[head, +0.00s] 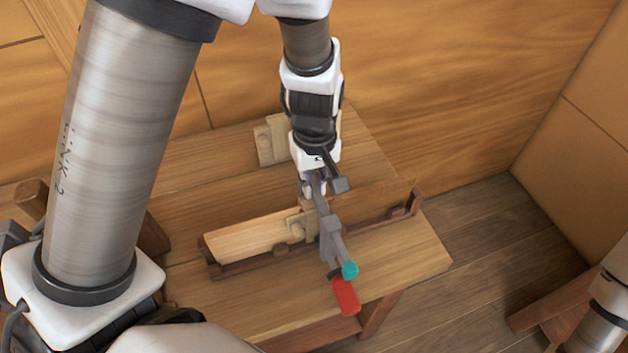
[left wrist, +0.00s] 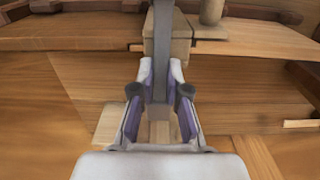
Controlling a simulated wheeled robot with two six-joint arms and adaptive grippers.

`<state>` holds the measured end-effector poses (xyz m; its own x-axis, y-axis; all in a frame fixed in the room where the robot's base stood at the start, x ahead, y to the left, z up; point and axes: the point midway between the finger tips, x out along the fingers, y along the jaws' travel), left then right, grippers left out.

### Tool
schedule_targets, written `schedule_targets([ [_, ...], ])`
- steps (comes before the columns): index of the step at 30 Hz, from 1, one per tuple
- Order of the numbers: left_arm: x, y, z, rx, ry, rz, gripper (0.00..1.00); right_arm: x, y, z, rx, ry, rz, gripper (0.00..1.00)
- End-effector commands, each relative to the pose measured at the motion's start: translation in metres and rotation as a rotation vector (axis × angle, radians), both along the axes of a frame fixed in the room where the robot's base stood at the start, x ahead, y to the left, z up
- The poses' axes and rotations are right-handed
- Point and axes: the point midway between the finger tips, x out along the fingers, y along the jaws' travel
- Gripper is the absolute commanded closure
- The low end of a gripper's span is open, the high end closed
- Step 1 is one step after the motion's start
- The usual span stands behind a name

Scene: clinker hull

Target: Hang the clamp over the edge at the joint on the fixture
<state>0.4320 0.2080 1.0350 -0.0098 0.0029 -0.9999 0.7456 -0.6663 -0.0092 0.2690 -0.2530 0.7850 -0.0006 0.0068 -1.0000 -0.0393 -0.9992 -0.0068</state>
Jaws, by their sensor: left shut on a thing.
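My left gripper (head: 315,184) is shut on the clamp (head: 331,238), a grey metal bar clamp with a red handle and a teal tip. The handle points toward the front of the table. The fixture (head: 404,214) is a dark wooden frame holding a light plank (head: 250,236) and a browner plank (head: 372,202). The clamp crosses over the joint area, beside a pale wooden block (head: 303,220). I cannot tell whether it touches the edge. In the left wrist view, the gripper fingers (left wrist: 160,92) close on the clamp's grey bar (left wrist: 162,50). My right gripper is out of view.
The fixture stands on a wooden table (head: 410,262). Another pale wooden block (head: 268,143) stands at the table's back. A wooden wall (head: 440,80) rises behind. Bare table top lies right of and before the fixture. A brown wooden piece (head: 545,315) shows at lower right.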

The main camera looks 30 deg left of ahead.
Motion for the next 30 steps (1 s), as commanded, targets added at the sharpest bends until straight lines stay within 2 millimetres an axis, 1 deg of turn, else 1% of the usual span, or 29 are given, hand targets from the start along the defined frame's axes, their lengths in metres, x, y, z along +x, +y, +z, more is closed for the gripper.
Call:
schedule_targets([
  [16, -0.0049, -0.0057, 0.0002, -0.001, 0.001, 0.001, 1.0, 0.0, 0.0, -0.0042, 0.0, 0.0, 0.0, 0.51],
  [17, -0.0049, -0.0056, 0.0005, -0.001, 0.001, 0.001, 0.75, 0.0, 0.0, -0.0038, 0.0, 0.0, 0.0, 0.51],
  [18, -0.0049, -0.0056, 0.0005, -0.001, 0.001, 0.001, 0.61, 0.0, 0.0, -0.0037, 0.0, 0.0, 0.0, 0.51],
  [19, -0.0048, -0.0055, 0.0005, -0.001, 0.001, 0.001, 0.57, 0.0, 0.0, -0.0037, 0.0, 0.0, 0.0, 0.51],
  [27, -0.0051, -0.0054, 0.0, -0.001, 0.001, 0.001, 0.57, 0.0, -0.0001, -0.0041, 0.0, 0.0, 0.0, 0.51],
  [30, -0.0041, -0.0056, 0.0066, -0.001, -0.003, 0.001, 0.57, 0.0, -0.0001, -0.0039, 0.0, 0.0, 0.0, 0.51],
])
